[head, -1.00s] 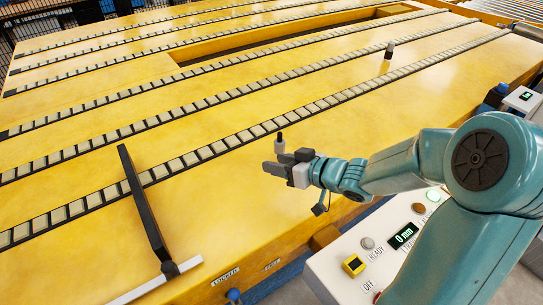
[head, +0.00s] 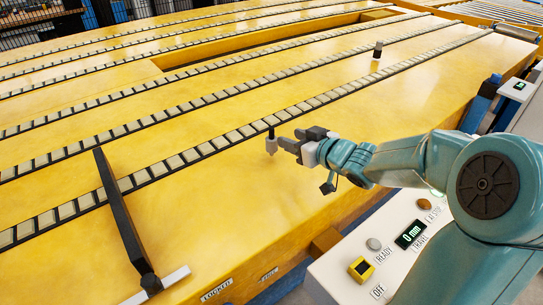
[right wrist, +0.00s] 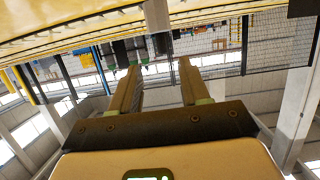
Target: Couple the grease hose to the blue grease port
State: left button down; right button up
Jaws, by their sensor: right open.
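My right gripper (head: 281,146) is open above the yellow table's front part, beside a small dark-topped post (head: 271,132). One finger overlaps the lower part of the post in the head view; I cannot tell whether they touch. In the right wrist view the two fingers (right wrist: 158,72) stand apart with nothing between them. No grease hose can be made out in either view. My left gripper is not in view.
The yellow table (head: 230,205) carries long rows of pale roller blocks. A black bar (head: 124,218) rises at the left front. A control panel (head: 395,245) with buttons and a "0 mm" display stands below my right arm. Another post (head: 377,50) stands farther back.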

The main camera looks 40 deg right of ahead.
aim_at(273, 132)
jog(key=x, duration=0.4)
jog(key=shift+w+f+b, duration=0.15)
jog(key=shift+w+b, duration=0.15)
jog(key=b+x, duration=0.1)
jog(key=x, duration=0.3)
jog(key=shift+w+f, duration=0.15)
jog(key=shift+w, duration=0.2)
grip_shut()
